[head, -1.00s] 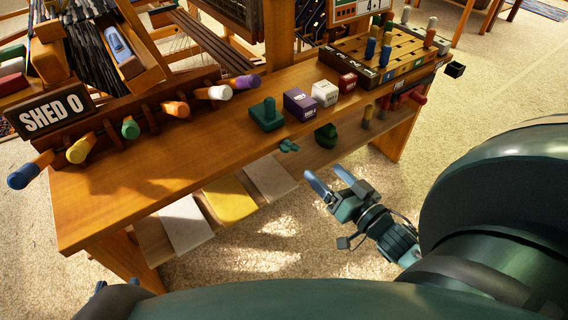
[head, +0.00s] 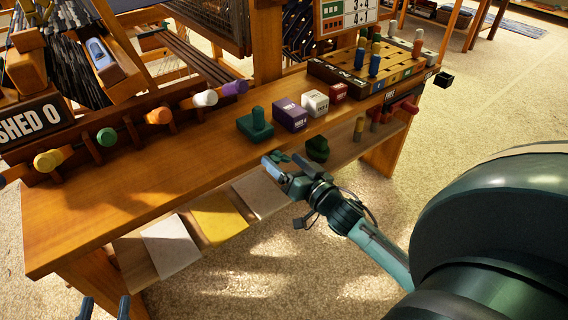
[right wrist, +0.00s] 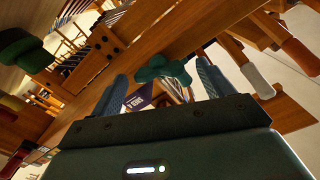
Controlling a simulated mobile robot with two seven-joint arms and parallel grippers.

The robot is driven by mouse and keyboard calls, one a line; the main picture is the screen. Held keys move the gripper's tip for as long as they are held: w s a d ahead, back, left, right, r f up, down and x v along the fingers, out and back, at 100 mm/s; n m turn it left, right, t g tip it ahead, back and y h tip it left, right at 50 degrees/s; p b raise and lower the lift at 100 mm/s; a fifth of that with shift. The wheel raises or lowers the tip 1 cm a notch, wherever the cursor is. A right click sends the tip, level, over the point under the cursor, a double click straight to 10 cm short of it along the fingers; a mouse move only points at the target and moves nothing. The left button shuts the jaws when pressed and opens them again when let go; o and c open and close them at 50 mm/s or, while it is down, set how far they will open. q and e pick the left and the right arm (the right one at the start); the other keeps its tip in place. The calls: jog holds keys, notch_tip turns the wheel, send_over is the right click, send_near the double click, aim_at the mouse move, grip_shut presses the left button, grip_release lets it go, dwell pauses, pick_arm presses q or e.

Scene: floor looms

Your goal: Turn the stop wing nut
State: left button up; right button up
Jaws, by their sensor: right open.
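The stop wing nut (head: 283,156) is a small green lobed knob at the front edge of the wooden bench. In the right wrist view the green wing nut (right wrist: 163,70) shows between the two fingers, near their tips. My right gripper (head: 277,168) is open at the bench front, its fingers on either side of the nut. I cannot tell whether they touch it. In the head view the gripper partly hides the nut. My left gripper (head: 104,307) shows only as two separated dark fingertips at the bottom left, open and away from the bench.
On the bench (head: 170,170) stand a green block with a peg (head: 256,125), a purple box (head: 290,114), a white box (head: 315,102), a red box (head: 338,91) and a pegboard (head: 365,72). Coloured-tipped pegs line the left. A lower shelf holds a yellow panel (head: 218,215).

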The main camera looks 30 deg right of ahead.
jog(key=shift+w, duration=0.5)
jog(key=c, duration=1)
